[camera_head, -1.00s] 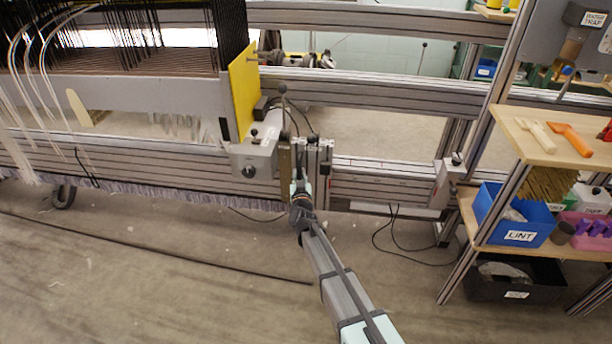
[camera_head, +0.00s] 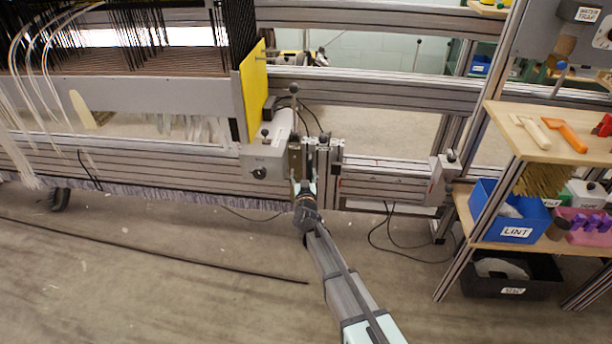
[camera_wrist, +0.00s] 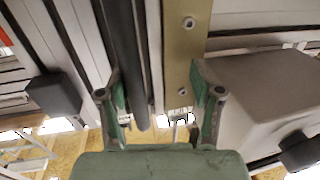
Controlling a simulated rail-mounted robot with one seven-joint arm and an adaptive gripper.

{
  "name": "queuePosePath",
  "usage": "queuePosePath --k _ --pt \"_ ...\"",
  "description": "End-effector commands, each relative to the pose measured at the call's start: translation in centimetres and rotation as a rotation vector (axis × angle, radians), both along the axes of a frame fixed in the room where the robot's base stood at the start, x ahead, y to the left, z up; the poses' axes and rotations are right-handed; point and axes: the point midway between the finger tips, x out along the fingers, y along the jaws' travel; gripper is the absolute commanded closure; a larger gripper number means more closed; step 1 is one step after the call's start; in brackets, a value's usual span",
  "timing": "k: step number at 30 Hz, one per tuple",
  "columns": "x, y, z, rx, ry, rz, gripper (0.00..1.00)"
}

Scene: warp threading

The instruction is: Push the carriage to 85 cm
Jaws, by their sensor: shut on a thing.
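The carriage (camera_head: 268,158) appears to be the grey box with a black knob on the loom's front rail, beside a yellow end panel (camera_head: 253,92). A brass plate (camera_head: 295,160) and upright metal posts (camera_head: 325,155) stand at its right side. My gripper (camera_head: 304,187) is at the lower front of these uprights. In the wrist view my gripper (camera_wrist: 160,95) has its two fingers either side of the brass plate (camera_wrist: 183,60) and a dark rod (camera_wrist: 130,60), shut on this upright part. The exact contact is hard to see. The grey box fills the right of that view.
The rail (camera_head: 390,183) continues right, clear, to a grey end block (camera_head: 442,180). Its scale is not legible. A wooden shelf unit (camera_head: 505,118) with a blue LINT bin (camera_head: 515,233) stands at the right. Black cables hang below the rail onto the floor.

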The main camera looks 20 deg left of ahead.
Motion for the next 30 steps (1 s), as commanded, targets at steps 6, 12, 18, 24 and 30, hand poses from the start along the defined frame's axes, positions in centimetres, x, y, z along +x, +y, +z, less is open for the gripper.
queuePosePath --k 6,12,18,24,30 --pt "-0.2 0.5 -0.1 -0.005 0.002 0.01 0.57" --pt "-0.2 0.3 -0.1 -0.003 0.002 0.006 0.57" --pt "-0.2 0.1 0.0 -0.002 0.001 0.004 0.57" --pt "-1.4 -0.6 0.0 -0.002 0.002 0.003 0.57" --pt "-4.2 -1.9 0.1 -0.002 0.002 0.004 0.57"
